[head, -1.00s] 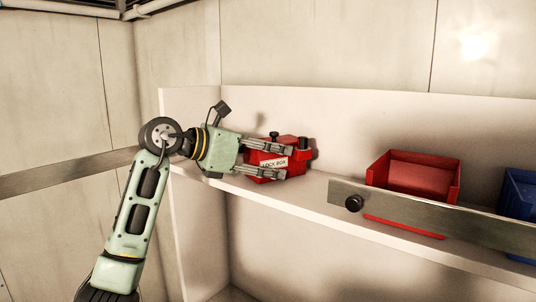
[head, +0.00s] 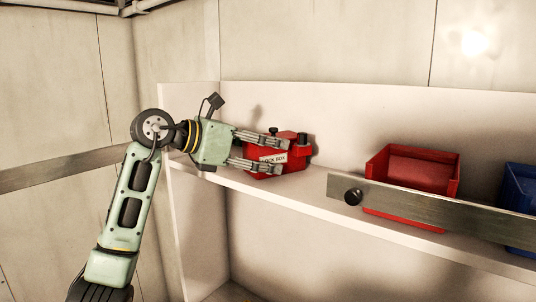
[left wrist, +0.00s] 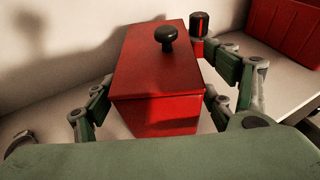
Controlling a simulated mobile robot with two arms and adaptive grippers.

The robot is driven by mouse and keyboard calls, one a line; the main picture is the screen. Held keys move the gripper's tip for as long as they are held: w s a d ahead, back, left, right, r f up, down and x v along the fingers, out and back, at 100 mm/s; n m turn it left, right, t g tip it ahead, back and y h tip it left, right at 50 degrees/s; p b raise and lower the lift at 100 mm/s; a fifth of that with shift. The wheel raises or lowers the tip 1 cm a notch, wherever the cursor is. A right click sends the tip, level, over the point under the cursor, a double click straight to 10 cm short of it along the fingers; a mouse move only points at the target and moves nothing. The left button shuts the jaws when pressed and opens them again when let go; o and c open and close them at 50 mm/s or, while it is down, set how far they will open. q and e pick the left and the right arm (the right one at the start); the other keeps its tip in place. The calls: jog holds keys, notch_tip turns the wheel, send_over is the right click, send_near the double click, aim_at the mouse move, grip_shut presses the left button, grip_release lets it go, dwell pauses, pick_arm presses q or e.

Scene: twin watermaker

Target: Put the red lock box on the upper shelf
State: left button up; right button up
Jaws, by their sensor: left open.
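My left gripper (head: 281,155) is open, with one finger on each side of the box. In the left wrist view a gap shows beside the left finger; whether the right finger touches the box I cannot tell. The fingers hide parts of the box sides. My right gripper is not in view.
A metal rail with a black knob (head: 352,197) runs along the shelf front at the right. Behind it stand a red bin (head: 413,168) and a blue bin (head: 520,190). The shelf is bare between the lock box and the red bin.

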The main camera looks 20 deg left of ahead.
pick_arm(q)
jog(key=b+v, duration=0.3)
jog(key=v, duration=0.8)
jog(key=shift+d, duration=0.1)
